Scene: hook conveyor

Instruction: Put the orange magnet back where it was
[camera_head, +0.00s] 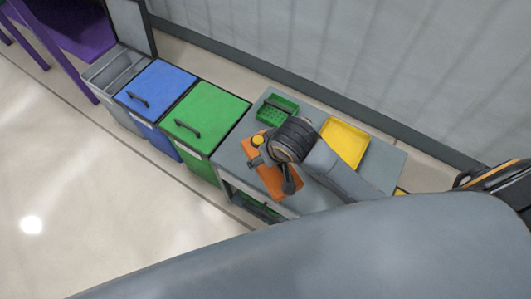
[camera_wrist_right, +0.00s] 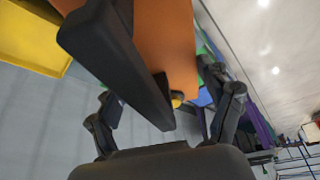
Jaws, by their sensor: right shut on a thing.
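My right gripper (camera_head: 275,158) is over the grey table, in front of an orange flat-sided thing (camera_head: 262,175). In the right wrist view my right gripper (camera_wrist_right: 190,98) has its dark fingers on either side of this orange thing (camera_wrist_right: 165,35). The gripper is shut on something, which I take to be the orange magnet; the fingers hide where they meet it. I cannot tell how much of the orange is the magnet and how much is a surface below. A small round yellow piece (camera_head: 257,141) shows at the orange's far left end. My left gripper is not in view.
The grey table (camera_head: 385,165) also bears a green tray (camera_head: 287,103) and a yellow tray (camera_head: 345,143). Lidded green (camera_head: 213,107) and blue (camera_head: 160,82) bins and an open grey bin (camera_head: 100,72) stand to the left. A wall runs behind; the floor in front is clear.

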